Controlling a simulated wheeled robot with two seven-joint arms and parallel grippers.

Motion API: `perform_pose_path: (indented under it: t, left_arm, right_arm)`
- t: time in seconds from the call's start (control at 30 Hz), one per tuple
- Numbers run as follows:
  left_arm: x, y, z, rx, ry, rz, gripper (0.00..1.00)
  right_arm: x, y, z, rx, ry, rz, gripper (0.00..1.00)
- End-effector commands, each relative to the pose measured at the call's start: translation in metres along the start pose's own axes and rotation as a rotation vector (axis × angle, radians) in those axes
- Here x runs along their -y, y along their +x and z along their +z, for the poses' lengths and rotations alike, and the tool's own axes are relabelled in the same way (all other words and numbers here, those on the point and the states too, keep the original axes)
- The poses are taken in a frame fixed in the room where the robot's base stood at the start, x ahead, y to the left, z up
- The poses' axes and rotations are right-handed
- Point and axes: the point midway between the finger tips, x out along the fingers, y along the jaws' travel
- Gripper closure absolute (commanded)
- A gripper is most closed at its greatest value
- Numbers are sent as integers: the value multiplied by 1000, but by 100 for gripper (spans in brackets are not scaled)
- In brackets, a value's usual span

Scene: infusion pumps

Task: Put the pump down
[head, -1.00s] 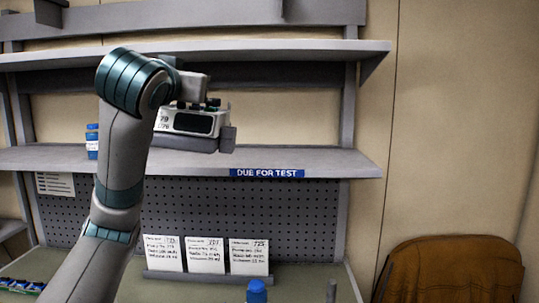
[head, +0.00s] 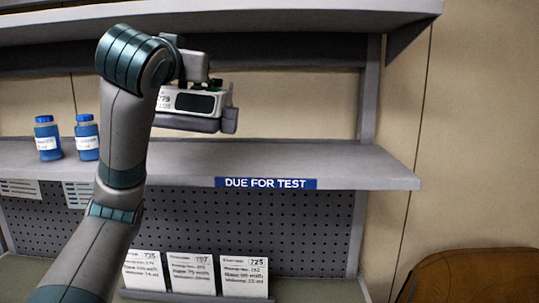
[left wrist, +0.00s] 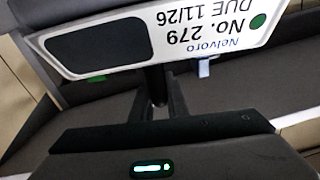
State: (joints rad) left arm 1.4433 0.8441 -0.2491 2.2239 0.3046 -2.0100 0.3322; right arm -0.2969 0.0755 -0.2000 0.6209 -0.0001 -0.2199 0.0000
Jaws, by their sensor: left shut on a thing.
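The pump (head: 200,103) is a white unit with a dark screen and a grey base. In the left wrist view its label (left wrist: 215,35) appears upside down and reads "Nelvoro No. 279 DUE 11/26" with a green dot. My left gripper (head: 203,82) is shut on the pump at its top and holds it roughly upright. In the head view the pump shows just above the shelf (head: 300,160) with the blue "DUE FOR TEST" label (head: 266,183). Its exact height over the shelf is hard to tell. My arm hides part of its left side. My right gripper is not in view.
Two blue bottles (head: 67,139) stand on the shelf, left of my arm. The shelf right of the pump is clear. Another shelf (head: 290,22) runs overhead. Below are a pegboard (head: 290,222) and several cards (head: 195,273). A brown chair back (head: 475,278) is at lower right.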

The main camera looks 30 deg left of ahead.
Motion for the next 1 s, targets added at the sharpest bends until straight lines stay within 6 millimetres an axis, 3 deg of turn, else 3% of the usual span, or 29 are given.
perform_pose_path:
  t: [0.63, 0.77, 1.0]
  left_arm:
    - [-6, 5, -4, -5, -12, 3, 100]
    - [-20, 16, -7, -5, -31, 10, 100]
    - [-64, 46, -16, -8, -84, 19, 100]
  right_arm:
    - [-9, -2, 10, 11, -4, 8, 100]
    - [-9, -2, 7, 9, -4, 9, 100]
    - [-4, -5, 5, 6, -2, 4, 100]
